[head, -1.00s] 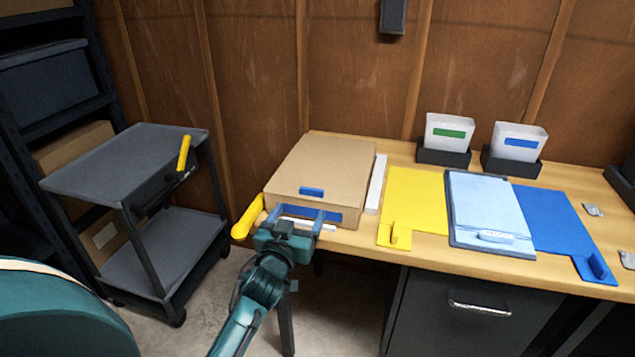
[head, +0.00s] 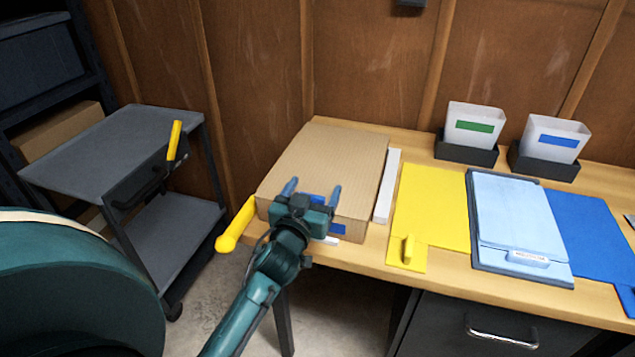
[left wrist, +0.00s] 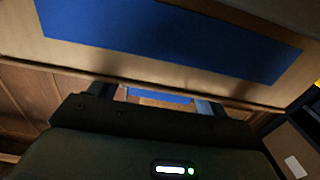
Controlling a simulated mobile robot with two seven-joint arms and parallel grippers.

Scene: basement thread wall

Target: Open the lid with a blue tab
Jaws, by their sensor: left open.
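A cardboard-brown box with a flat lid (head: 330,160) sits at the left end of the workbench, and the lid looks shut. Its blue tab (head: 316,199) is at the lid's front edge, partly hidden by my left gripper (head: 313,189). The gripper is open, with one finger on either side of the tab. In the left wrist view the blue tab (left wrist: 158,96) shows between the fingers, below the box's blue front label (left wrist: 170,38). I cannot tell whether the fingers touch the tab. My right gripper is not in view.
A yellow handle (head: 236,225) stands close left of the box. A grey cart (head: 100,150) stands left.

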